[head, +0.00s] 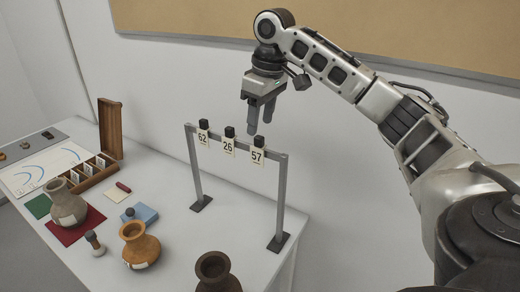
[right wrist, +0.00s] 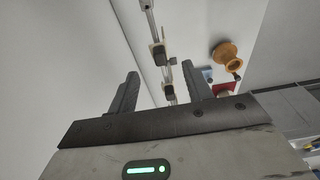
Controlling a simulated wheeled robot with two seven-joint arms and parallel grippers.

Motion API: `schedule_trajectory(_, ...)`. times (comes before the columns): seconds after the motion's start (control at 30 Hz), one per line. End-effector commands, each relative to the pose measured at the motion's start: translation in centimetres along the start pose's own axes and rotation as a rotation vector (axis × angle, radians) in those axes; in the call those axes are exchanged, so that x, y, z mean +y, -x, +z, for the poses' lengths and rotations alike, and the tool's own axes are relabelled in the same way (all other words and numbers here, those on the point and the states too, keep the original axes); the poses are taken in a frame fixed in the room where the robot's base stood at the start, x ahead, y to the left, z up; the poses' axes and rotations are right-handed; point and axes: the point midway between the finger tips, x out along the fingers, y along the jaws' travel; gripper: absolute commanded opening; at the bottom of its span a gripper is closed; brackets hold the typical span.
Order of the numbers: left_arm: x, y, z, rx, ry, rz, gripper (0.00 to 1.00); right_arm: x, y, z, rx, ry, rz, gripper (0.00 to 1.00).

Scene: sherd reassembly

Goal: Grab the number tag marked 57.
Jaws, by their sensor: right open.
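The number tag marked 57 (head: 257,155) hangs from the rail (head: 236,143) of a grey stand, at its right end. A small black block (head: 259,141) sits on the rail above it. Tags marked 26 (head: 228,147) and 62 (head: 203,137) hang to its left. My right gripper (head: 261,118) is open and empty above the right end of the rail, apart from the tag, fingers pointing down. In the right wrist view the rail and black blocks show beyond the open fingers (right wrist: 161,92); no numbers are readable there. My left gripper is not in view.
On the white table stand a grey-brown vase (head: 67,204), an orange vase (head: 140,246) and a dark pot (head: 214,272). A wooden box (head: 91,170) with its lid up is at the back left. The stand's feet (head: 278,242) rest near the table's right edge.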

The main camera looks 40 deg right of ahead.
Motion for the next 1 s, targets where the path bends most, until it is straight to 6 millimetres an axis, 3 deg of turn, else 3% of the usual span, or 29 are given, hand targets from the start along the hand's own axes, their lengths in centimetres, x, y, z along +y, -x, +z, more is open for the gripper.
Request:
schedule_trajectory(0.4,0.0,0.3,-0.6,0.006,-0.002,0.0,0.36,0.0,-4.9,0.5,-0.003,0.0,-0.001,0.5)
schedule_trajectory(0.67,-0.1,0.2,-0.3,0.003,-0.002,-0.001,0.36,0.0,-5.3,0.5,0.0,0.0,0.0,0.5)
schedule_trajectory(0.7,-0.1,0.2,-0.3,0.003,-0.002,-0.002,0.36,0.0,-5.3,0.5,0.0,0.0,0.0,0.47)
schedule_trajectory(0.87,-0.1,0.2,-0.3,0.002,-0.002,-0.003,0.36,0.0,-5.3,0.5,0.0,0.0,0.0,0.03)
schedule_trajectory(1.0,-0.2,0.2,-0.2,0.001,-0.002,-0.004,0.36,0.0,-5.3,0.5,0.0,0.0,0.0,0.02)
